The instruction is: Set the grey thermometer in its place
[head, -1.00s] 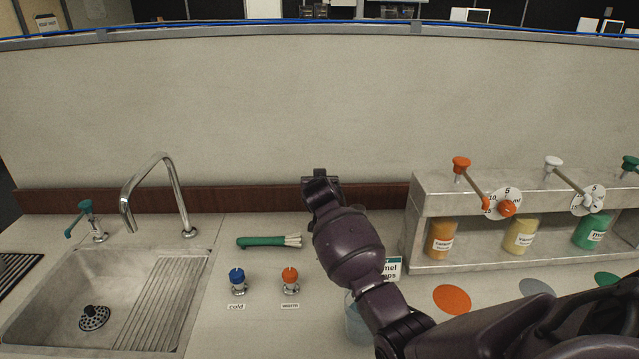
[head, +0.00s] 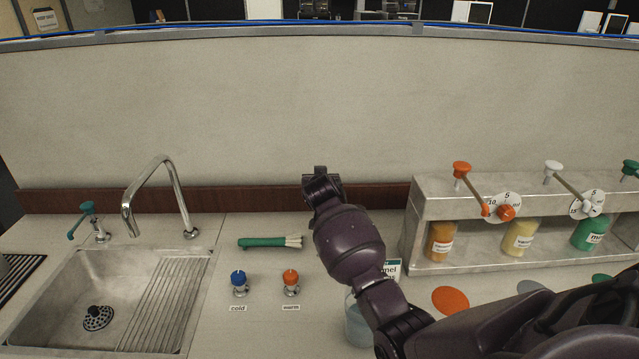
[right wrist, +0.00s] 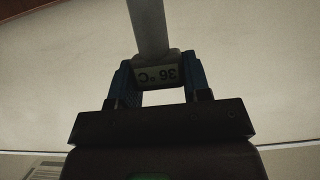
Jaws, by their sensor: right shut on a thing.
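In the right wrist view, my right gripper (right wrist: 160,82) is shut on the grey thermometer (right wrist: 149,28). Its head lies between the two blue fingers and bears a display reading "36 °C", upside down in that view. Its grey stem runs away from the fingers to the top edge. In the head view my right arm reaches up over the counter, with its wrist end (head: 321,185) near the back wall; the fingers and the thermometer are hidden there. My left gripper is not in view. No holder for the thermometer can be made out.
A sink (head: 100,300) with a tap (head: 160,190) is at left. Blue (head: 239,281) and orange (head: 290,280) knobs and a green-handled brush (head: 265,242) lie right of it. A clear container (head: 358,325) is partly behind my arm. A syrup rack (head: 425,205) stands at right.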

